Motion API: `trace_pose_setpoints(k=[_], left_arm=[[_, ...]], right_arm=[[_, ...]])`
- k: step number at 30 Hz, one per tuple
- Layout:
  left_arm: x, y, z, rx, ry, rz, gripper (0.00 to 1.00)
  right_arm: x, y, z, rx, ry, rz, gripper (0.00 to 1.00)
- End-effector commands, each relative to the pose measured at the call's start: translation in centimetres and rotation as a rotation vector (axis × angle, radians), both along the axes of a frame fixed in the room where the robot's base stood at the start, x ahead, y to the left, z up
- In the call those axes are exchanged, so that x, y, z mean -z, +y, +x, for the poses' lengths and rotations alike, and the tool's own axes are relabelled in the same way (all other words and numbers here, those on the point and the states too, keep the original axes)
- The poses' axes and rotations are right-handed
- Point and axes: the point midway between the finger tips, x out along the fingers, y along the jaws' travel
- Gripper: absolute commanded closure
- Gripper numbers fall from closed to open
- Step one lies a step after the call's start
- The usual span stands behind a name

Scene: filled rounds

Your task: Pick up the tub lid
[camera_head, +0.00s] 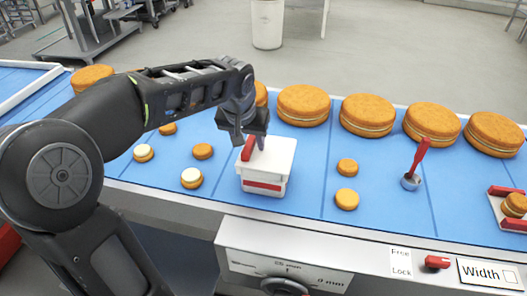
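The white tub (263,188) with a red band stands on the blue belt near its front edge, in the middle of the head view. Its white lid (280,152) sits on top and has a red handle (248,151). My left gripper (250,143) points down over the lid, its fingertips apart around the height of the handle. The handle shows between the fingers, and a gap seems to remain beside it. The gripper hides part of the lid's back left. My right gripper is not in view.
Large round cakes (303,105) line the back of the belt. Several small rounds (347,199) lie on both sides of the tub. A red-handled tool (417,160) stands at the right, near a red-and-white holder (507,219) with a round. A control panel (290,266) is in front.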

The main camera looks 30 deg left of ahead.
Motion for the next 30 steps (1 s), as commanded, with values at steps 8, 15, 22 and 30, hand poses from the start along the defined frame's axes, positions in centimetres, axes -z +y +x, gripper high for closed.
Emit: trace_pose_setpoints(k=[8, 15, 22, 30], left_arm=[[0.0, 0.01, -0.01, 0.0, 0.0, 0.0, 0.8], [0.0, 0.01, -0.01, 0.0, 0.0, 0.0, 1.0], [0.0, 0.01, -0.01, 0.0, 0.001, 0.0, 1.0], [-0.06, 0.0, 0.0, 0.0, 0.0, 0.0, 1.0]], right_arm=[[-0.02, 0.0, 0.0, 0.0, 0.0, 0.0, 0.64], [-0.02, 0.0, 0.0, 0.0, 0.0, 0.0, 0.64], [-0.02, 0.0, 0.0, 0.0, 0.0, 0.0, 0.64], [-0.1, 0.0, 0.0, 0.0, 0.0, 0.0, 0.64]])
